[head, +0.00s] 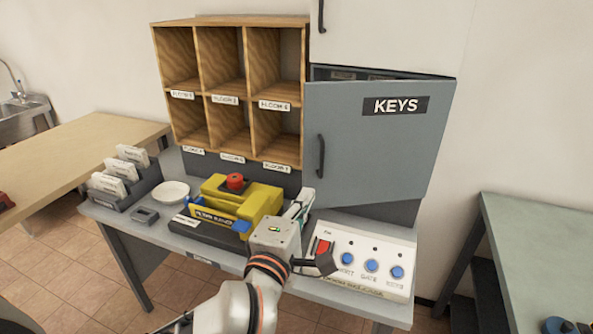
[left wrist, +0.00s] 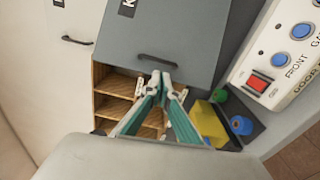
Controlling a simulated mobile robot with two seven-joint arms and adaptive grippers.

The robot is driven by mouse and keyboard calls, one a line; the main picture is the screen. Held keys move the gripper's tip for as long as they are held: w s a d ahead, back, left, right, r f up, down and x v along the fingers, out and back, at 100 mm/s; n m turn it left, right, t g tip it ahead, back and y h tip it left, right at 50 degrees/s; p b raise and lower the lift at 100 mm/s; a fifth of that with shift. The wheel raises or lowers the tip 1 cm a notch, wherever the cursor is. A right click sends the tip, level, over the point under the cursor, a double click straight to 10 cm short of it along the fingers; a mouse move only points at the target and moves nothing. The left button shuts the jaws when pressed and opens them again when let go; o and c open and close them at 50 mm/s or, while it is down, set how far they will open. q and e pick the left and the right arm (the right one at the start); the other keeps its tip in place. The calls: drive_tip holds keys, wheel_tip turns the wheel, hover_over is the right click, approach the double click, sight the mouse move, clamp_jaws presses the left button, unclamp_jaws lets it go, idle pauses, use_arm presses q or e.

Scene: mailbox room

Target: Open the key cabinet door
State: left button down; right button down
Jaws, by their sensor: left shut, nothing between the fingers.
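The key cabinet door (head: 375,150) is grey with a KEYS label (head: 395,106) and a dark vertical handle (head: 321,155) near its left edge. It stands ajar: a gap shows along its top, with part of the dark cabinet inside (head: 345,74). In the left wrist view the door (left wrist: 190,35) and its handle (left wrist: 157,62) lie just beyond my fingertips. My right gripper is not in view.
Wooden pigeonholes (head: 245,58) stand left of the cabinet. On the grey desk below are a yellow device (head: 262,200), a white button panel (head: 385,250), a white dish (head: 171,191) and a card tray (head: 150,180). A green-topped table (head: 540,235) stands at right.

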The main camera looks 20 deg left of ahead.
use_arm(q)
drive_tip(key=w, duration=0.9)
drive_tip(key=shift+w+f+m, duration=0.15)
drive_tip(key=shift+f+m, duration=0.2)
drive_tip(key=shift+m, duration=0.05)
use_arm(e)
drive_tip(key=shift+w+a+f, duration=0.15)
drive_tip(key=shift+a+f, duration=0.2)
use_arm(q)
drive_tip(key=shift+d, duration=0.15)
drive_tip(key=shift+s+d, duration=0.15)
drive_tip(key=shift+s, duration=0.05)
